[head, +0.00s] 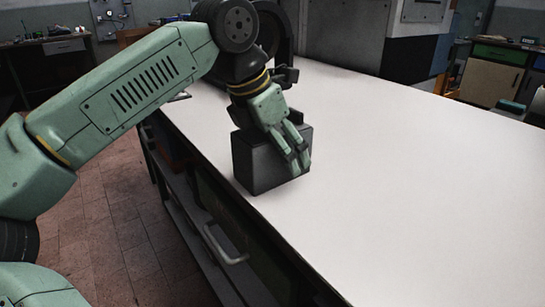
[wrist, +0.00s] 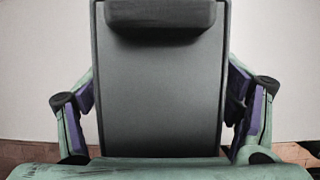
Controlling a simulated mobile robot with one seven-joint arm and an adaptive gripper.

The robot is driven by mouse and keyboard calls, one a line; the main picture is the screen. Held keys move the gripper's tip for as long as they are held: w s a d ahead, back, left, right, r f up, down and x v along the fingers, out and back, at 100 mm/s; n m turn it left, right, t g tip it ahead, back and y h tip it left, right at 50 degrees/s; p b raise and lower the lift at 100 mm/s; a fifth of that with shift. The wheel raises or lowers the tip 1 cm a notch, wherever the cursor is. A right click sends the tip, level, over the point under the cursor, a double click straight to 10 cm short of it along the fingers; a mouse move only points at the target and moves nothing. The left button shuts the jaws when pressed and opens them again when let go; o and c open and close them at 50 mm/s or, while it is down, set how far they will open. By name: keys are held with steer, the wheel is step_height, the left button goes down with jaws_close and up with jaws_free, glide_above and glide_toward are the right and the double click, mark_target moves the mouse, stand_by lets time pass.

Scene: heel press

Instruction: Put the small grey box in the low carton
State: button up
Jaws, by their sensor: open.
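A dark grey box (head: 262,163) stands on the pale worktop near its left edge in the head view. In the wrist view the grey box (wrist: 160,85) fills the middle, with a raised block along its far end. My gripper (head: 298,163) is at the box's right side in the head view and hides part of it. In the wrist view my open gripper (wrist: 161,98) has one finger on each side of the box, with narrow pale gaps beside it. I cannot tell whether either finger touches it. I see no low carton in either view.
The long pale worktop (head: 400,170) is clear to the right of the box. Its left edge drops to a cabinet front with a handle (head: 224,245) above a tiled floor (head: 110,220). A large grey cabinet (head: 345,35) stands behind the worktop.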

steer(key=shift+f, duration=0.2)
steer(key=shift+c, duration=0.3)
steer(key=c, duration=1.1)
steer(key=shift+r, duration=0.15)
